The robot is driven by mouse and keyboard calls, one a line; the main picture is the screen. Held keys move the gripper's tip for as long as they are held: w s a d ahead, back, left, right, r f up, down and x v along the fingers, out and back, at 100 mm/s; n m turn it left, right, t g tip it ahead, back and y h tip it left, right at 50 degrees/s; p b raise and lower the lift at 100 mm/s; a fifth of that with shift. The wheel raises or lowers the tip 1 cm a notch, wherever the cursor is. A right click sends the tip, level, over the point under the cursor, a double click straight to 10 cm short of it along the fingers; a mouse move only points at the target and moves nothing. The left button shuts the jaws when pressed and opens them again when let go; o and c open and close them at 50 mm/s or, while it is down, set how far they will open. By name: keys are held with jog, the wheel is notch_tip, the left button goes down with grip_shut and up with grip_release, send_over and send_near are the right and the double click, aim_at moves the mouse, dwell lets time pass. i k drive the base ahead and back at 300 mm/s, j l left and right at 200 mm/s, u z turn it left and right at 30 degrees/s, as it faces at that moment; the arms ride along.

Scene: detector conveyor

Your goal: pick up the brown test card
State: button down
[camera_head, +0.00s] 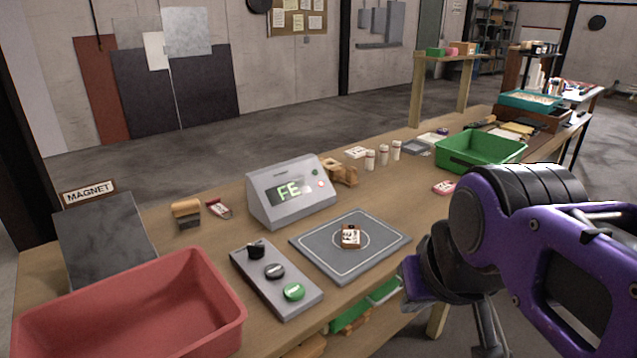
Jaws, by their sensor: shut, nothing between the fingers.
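A small brown card with a pale marked face (350,237) lies near the middle of the grey square plate (313,257) on the workbench. It appears to be the brown test card; its print is too small to read. My gripper (488,335) is at the lower right, beyond the bench's front edge, to the right of the card and apart from it. The gripper is shut and empty, and its tips are partly cut off by the bottom of the picture.
The display box (291,191) reads "FE" behind the plate. A button panel (276,279) and a red bin (215,337) stand to the left. A green bin (482,150) stands at the back right. Small vials (383,154) stand behind the plate.

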aim_at(350, 234)
jog(key=i+l, duration=0.25)
jog(key=l, duration=0.15)
jog(key=i+l, duration=0.2)
jog(key=l, duration=0.2)
jog(key=i+l+u, duration=0.1)
jog(key=l, duration=0.25)
jog(key=i+l+u, duration=0.1)
jog(key=i+l, duration=0.2)
jog(key=l, duration=0.1)
